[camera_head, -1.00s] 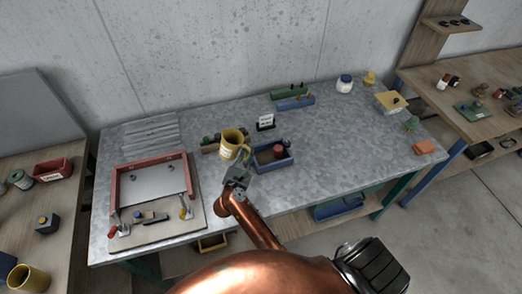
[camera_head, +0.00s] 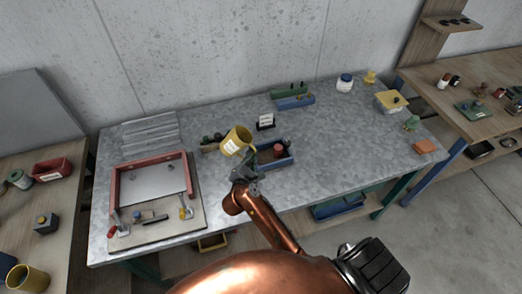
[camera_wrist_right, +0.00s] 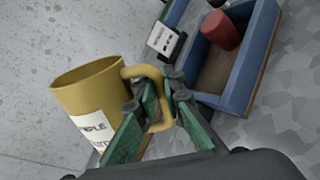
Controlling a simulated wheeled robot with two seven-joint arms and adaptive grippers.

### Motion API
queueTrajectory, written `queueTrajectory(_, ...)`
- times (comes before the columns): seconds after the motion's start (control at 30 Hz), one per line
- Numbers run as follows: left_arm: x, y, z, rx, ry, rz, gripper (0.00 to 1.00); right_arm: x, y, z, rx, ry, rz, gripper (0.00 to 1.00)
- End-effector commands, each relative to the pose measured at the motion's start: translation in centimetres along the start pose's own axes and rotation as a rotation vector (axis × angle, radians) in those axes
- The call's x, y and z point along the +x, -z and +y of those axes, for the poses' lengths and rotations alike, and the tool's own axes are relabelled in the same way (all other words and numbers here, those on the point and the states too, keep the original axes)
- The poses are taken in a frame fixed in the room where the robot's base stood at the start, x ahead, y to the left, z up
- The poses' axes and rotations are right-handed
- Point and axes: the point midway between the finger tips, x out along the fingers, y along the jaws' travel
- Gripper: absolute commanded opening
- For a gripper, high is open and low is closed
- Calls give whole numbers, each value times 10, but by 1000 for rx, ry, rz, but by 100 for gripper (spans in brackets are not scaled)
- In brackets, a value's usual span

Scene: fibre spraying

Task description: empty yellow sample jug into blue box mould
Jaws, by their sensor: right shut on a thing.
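The yellow sample jug (camera_head: 236,140) is held above the table, tilted in the head view, with its white label facing the front. In the right wrist view the jug (camera_wrist_right: 90,95) is at the left. What it holds inside is not visible. My right gripper (camera_head: 249,163) is shut on the jug's handle; its green fingers (camera_wrist_right: 158,100) are on both sides of it. A blue open box (camera_head: 274,164) stands on the table just right of the gripper, with a red cylinder inside. It also shows in the right wrist view (camera_wrist_right: 236,96). My left gripper is not in view.
A small sign (camera_head: 265,122) stands behind the blue box. A red frame (camera_head: 115,190) on a board is at the left. Green and blue long boxes (camera_head: 294,102) lie at the back. The table's right middle is clear.

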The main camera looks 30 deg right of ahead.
Motion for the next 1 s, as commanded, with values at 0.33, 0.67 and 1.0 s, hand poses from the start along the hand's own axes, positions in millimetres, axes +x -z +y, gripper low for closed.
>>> queueTrajectory(0.33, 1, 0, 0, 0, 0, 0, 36, 0, -1, 2, 47, -6, 13, 0)
queueTrajectory(0.67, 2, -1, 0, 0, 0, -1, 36, 0, -1, 2, 89, -9, 27, 0)
queueTrajectory(1.0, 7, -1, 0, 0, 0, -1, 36, 0, 3, 1, 132, -12, 41, 0)
